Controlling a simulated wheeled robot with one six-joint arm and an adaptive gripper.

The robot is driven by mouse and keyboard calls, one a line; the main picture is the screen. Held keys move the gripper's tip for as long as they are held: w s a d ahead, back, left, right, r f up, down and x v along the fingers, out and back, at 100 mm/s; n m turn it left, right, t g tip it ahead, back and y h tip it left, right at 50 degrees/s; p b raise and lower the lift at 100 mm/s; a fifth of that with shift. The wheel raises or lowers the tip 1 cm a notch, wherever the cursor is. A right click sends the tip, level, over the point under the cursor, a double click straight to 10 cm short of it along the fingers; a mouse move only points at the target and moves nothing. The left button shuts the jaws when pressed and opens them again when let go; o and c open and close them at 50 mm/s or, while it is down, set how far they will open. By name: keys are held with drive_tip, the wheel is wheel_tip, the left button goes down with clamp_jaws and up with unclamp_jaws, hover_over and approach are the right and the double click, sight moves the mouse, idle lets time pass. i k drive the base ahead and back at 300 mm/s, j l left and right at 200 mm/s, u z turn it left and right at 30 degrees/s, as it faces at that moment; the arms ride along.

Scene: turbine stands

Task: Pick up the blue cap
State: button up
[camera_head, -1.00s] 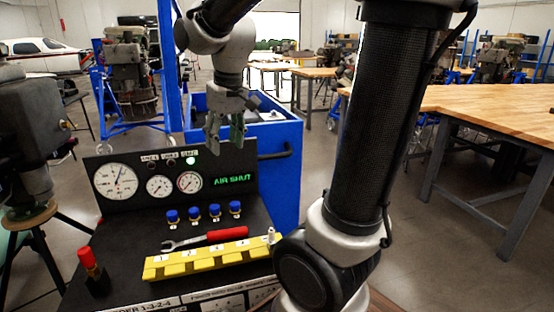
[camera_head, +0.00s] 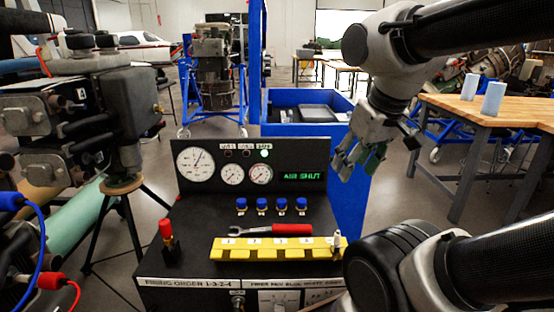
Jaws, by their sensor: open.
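Several small blue caps stand in a row on the black console (camera_head: 200,212), each with a small white label in front. They are the leftmost cap (camera_head: 241,204), a second (camera_head: 262,204), a third (camera_head: 281,204) and the rightmost (camera_head: 301,204). I cannot tell which one the task means. My gripper (camera_head: 358,172) is open and empty, its fingers pointing down. In the picture it is above and to the right of the caps, apart from them, near the right side of the gauge panel (camera_head: 300,155).
In front of the caps lie a red-handled wrench (camera_head: 280,229) and a yellow notched rack (camera_head: 278,253) with a small pale upright piece (camera_head: 337,240). A red-topped post (camera_head: 166,232) stands at left. A blue cart (camera_head: 347,195) is behind; a wooden table (camera_head: 480,112) is at right.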

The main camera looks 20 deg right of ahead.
sight(241, 203)
drive_tip(key=l+u, duration=0.2)
drive_tip(key=l, duration=0.15)
drive_tip(key=k+l+u, duration=0.1)
drive_tip(key=l+u, duration=0.15)
drive_tip(key=k+l+u, duration=0.2)
drive_tip(key=l, duration=0.15)
drive_tip(key=l+u, duration=0.45)
drive_tip(key=l, duration=0.3)
drive_tip(key=i, duration=0.05)
